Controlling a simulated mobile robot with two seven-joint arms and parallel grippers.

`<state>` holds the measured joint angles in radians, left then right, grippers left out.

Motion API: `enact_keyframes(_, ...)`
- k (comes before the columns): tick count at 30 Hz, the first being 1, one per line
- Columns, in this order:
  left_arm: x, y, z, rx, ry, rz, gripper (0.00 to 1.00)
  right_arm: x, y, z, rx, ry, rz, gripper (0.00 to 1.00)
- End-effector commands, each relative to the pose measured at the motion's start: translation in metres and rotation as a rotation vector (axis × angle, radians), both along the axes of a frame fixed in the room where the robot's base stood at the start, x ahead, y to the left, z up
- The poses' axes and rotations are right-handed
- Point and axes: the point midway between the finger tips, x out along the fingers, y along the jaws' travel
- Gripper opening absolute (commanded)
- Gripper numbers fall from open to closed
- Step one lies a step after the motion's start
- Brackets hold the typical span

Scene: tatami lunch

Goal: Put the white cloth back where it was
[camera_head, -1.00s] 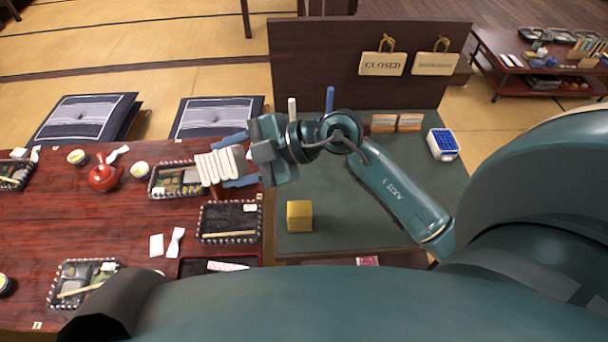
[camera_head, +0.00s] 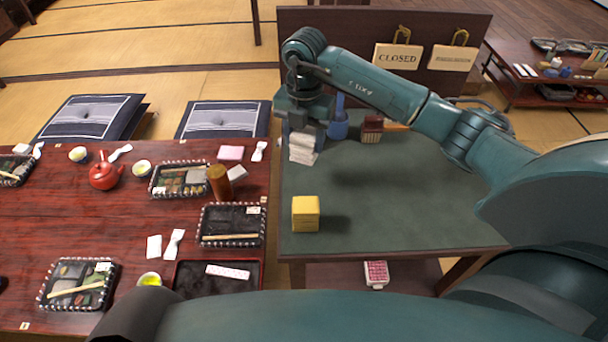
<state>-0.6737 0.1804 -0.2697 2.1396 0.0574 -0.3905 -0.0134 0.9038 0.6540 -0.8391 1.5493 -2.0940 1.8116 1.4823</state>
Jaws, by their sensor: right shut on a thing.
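The white cloth (camera_head: 302,152) is a folded, striped-looking bundle in the head view, at the back left of the green-topped table (camera_head: 400,205). My right gripper (camera_head: 306,133) points down and is shut on it. I cannot tell whether the cloth touches the table top or hangs just above it. The arm hides part of the table's back edge. My left gripper is not in view.
A blue holder (camera_head: 338,126) and a dark red box (camera_head: 372,128) stand right of the gripper. A yellow block (camera_head: 305,213) sits near the table's front left. The table's middle is clear. A red lacquered table (camera_head: 100,220) with trays lies to the left.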

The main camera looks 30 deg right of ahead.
Motion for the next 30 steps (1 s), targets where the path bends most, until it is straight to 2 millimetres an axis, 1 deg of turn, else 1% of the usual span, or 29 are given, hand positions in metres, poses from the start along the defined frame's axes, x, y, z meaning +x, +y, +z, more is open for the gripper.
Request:
enact_keyframes(1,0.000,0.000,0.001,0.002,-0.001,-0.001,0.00,-0.002,0.000,-0.011,-0.001,0.007,0.000,0.32)
enact_keyframes(3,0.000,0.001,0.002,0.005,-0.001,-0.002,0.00,-0.002,0.001,-0.025,0.001,0.006,0.001,0.32)
enact_keyframes(6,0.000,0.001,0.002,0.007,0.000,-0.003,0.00,-0.001,0.001,-0.038,0.002,0.003,0.000,0.32)
enact_keyframes(11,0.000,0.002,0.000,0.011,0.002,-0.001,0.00,-0.001,0.001,-0.050,0.002,0.001,0.001,0.32)
enact_keyframes(18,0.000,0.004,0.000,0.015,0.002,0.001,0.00,-0.001,0.002,-0.081,0.002,0.002,0.001,0.32)
enact_keyframes(24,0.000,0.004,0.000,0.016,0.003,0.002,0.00,0.000,0.001,-0.084,0.003,0.000,0.002,0.32)
enact_keyframes(25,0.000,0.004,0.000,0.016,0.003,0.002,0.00,-0.001,0.001,-0.084,0.003,0.000,0.002,0.52)
enact_keyframes(30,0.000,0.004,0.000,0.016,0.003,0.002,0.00,-0.001,0.001,-0.083,0.003,0.000,0.002,0.66)
